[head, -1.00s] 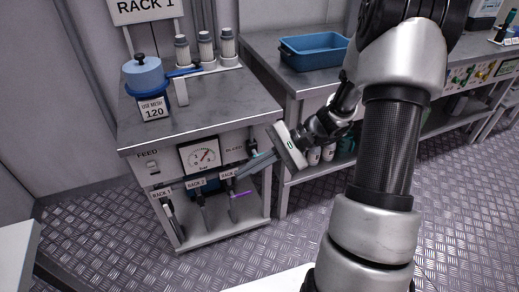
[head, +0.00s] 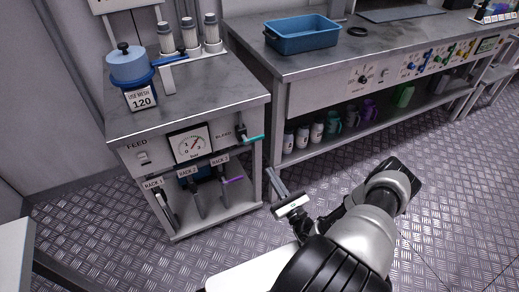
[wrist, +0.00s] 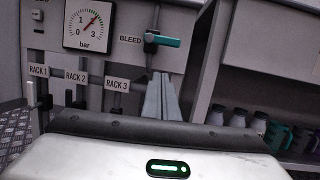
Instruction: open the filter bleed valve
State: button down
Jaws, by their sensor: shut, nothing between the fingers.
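The bleed valve (head: 252,138) is on the right of the filter cabinet's front panel, beside the BLEED label. Its teal lever points sideways to the right; it also shows in the wrist view (wrist: 163,40). My gripper (head: 272,170) is apart from the valve, below and to its right in the head view. Its fingers are shut and empty. In the wrist view the shut fingers (wrist: 161,78) point forward, just below the valve lever. The pressure gauge (head: 190,143) left of the valve shows its red needle pointing up and right, between 1 and 3.
Below the gauge hang valve handles labelled RACK 1 (head: 164,207), RACK 2 (head: 199,200) and RACK 3 (head: 231,181). A blue filter pot (head: 128,66) stands on the cabinet top. A bench with a blue bin (head: 302,38) stands to the right. Open floor lies in front.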

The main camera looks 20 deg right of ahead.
jog(key=shift+s+d+f+m+h, duration=0.15)
jog(key=shift+f+m+h, duration=0.15)
jog(key=shift+f+h, duration=0.1)
jog(key=shift+s+d+f+m+h, duration=0.15)
jog(key=shift+f+m+h, duration=0.15)
jog(key=shift+f, duration=0.05)
jog(key=w+r+b, duration=0.2)
jog(key=w+r, duration=0.4)
jog(key=w, duration=0.3)
jog(key=shift+w+a+r, duration=0.2)
jog(key=shift+w+r, duration=0.05)
jog(key=shift+w, duration=0.1)
jog(key=shift+s+r, duration=0.1)
jog(key=shift+r, duration=0.05)
jog(key=shift+d+n, duration=0.1)
jog(key=shift+n, duration=0.3)
